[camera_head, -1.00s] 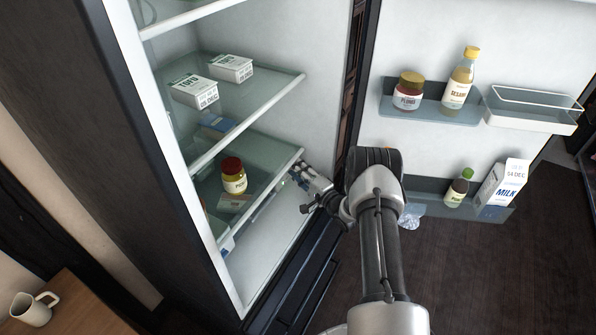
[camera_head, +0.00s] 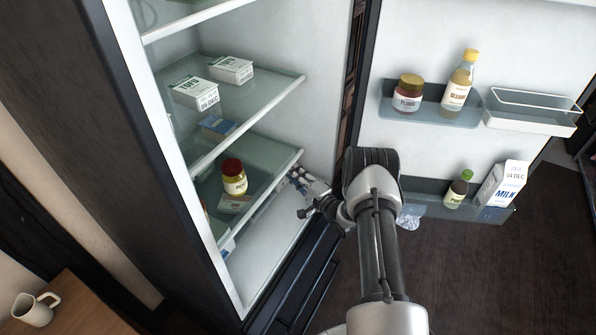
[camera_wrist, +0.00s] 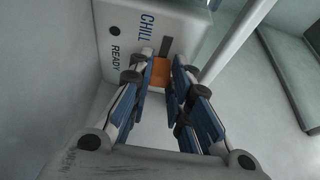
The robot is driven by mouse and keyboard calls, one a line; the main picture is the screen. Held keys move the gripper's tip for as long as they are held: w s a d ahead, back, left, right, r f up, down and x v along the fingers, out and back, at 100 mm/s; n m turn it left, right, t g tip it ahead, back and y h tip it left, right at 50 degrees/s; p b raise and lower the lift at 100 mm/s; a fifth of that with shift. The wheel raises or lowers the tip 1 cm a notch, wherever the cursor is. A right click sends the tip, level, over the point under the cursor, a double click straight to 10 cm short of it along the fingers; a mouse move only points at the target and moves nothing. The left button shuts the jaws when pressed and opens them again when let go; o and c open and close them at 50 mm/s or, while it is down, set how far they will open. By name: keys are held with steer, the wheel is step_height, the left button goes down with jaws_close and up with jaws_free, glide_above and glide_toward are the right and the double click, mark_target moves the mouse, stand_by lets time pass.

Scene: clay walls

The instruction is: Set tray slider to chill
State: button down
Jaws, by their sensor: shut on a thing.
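The slider's white panel (camera_wrist: 185,25) shows in the wrist view, with the words CHILL and READY printed sideways and a dark slot (camera_wrist: 167,45). The orange slider knob (camera_wrist: 160,73) sits at the slot's lower end in the picture, level with READY rather than CHILL. My gripper (camera_wrist: 162,78) is shut on the knob, with a blue-padded finger on each side. In the head view my gripper (camera_head: 297,174) reaches in under the right front edge of the lower glass shelf (camera_head: 262,165). The knob and panel cannot be made out there.
A jar (camera_head: 233,178) stands on the lower shelf, left of my gripper. Two tofu packs (camera_head: 196,93) sit on the shelf above. The open door (camera_head: 430,140) at right holds jars, bottles and a milk carton (camera_head: 502,185). The fridge floor (camera_head: 255,255) below is clear.

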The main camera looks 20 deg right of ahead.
steer(key=shift+s+a, duration=0.5)
steer(key=shift+a, duration=0.15)
steer(key=shift+f, duration=0.1)
steer(key=c, duration=1.8)
jaws_free()
steer(key=shift+s+a, duration=0.1)
steer(key=shift+o, duration=0.2)
steer(key=v, duration=1.2)
